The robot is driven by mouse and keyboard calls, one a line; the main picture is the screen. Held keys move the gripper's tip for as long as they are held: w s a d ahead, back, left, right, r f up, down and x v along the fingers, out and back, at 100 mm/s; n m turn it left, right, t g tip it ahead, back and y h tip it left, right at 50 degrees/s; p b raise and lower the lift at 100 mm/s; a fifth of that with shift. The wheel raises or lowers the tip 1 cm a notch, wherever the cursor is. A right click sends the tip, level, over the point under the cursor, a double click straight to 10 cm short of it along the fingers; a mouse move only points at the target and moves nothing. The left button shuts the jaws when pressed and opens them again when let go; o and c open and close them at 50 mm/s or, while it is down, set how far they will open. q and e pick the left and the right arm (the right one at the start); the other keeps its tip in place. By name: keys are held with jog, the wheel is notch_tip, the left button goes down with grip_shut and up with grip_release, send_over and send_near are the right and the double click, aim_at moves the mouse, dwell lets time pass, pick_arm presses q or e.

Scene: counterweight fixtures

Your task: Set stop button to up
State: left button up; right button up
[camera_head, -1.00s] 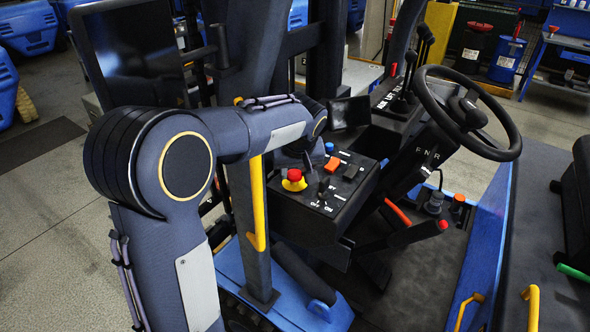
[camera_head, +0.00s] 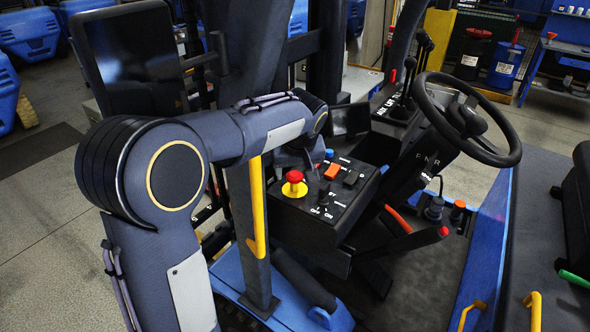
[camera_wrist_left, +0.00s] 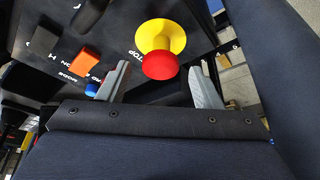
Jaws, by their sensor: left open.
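The stop button has a red mushroom cap (camera_head: 294,176) above a yellow base (camera_head: 293,190) on the black control panel (camera_head: 275,215). The cap stands clearly raised off the base. In the wrist view the red cap (camera_wrist_left: 159,66) sits between and just beyond the fingertips, with the yellow base (camera_wrist_left: 163,36) behind it. My left gripper (camera_wrist_left: 158,78) is open, with its two grey fingers apart on either side of the cap and holding nothing. In the head view my left gripper (camera_head: 306,160) is mostly hidden by its wrist, just above the button.
An orange switch (camera_head: 332,171), a blue button (camera_head: 329,154), a black switch (camera_head: 350,178) and an ON/OFF key switch (camera_head: 323,190) share the panel. A steering wheel (camera_head: 510,150) and levers (camera_head: 406,90) stand to the right. A yellow handle (camera_head: 257,215) is at the left.

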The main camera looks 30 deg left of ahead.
pick_arm(q)
jog(key=b+v, duration=0.1)
jog(key=v, duration=0.6)
jog(key=shift+r, duration=0.4)
jog(key=shift+s+d+f, duration=0.1)
jog(key=shift+s+d, duration=0.05)
